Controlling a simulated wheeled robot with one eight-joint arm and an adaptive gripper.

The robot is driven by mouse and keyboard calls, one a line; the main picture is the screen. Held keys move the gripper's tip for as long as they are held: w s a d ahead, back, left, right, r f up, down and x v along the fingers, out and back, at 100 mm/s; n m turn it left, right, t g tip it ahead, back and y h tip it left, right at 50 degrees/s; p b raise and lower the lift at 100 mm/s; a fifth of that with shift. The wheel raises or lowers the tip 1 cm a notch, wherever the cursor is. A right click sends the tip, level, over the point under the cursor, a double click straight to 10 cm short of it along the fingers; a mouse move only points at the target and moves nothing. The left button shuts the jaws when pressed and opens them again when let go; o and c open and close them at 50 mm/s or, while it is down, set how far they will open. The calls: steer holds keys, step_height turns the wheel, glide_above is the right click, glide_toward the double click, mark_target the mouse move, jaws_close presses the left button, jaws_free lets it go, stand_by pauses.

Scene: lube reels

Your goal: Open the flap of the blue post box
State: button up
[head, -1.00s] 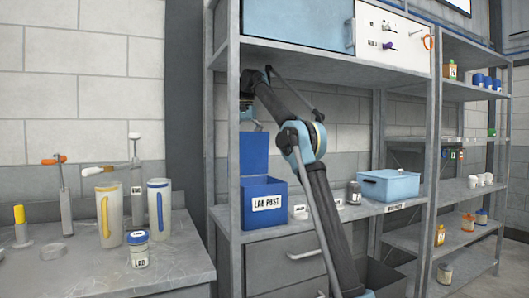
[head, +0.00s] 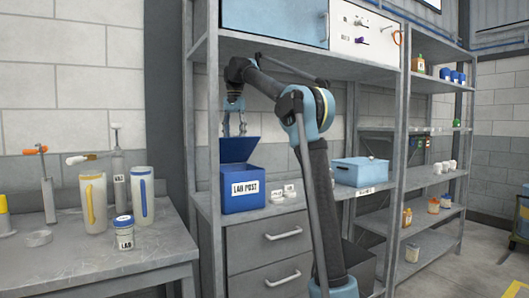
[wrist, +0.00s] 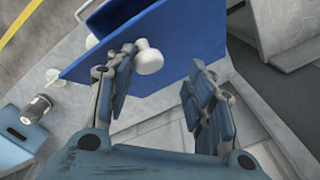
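The blue post box (head: 242,192), labelled LAB POST, stands on the shelf in the head view. Its blue flap (head: 237,150) is raised and tilted above the box. In the wrist view the flap (wrist: 195,32) is a broad blue panel with a white round knob (wrist: 149,56). My gripper (head: 235,130) hangs just above the flap in the head view. In the wrist view my gripper (wrist: 163,62) has its fingers spread. The knob is close beside the left fingertip; I cannot tell whether they touch.
Small white labelled jars (head: 283,191) and a light blue box (head: 360,172) stand to the right on the same shelf. A shelf post (head: 215,120) rises left of the box. A bench (head: 100,262) with jugs is at left.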

steer(key=s+d+f, duration=0.4)
steer(key=s+f, duration=0.2)
steer(key=f, duration=0.2)
steer(key=shift+s+r, duration=0.6)
steer(key=shift+r, duration=4.25)
steer(key=s+d+f+n, duration=0.1)
steer(key=s+d+f, duration=0.5)
steer(key=d+f, duration=0.1)
steer(key=shift+s+d+f+t, duration=0.15)
steer(key=shift+s+d+t, duration=0.2)
steer(key=shift+d, duration=0.4)
steer(key=w+a+r+n, duration=0.4)
steer(key=w+a+r, duration=0.3)
steer(key=a+r, duration=0.15)
step_height(320, 180, down, 13)
steer(key=shift+a, duration=0.1)
steer(key=shift+r, duration=0.1)
jaws_close()
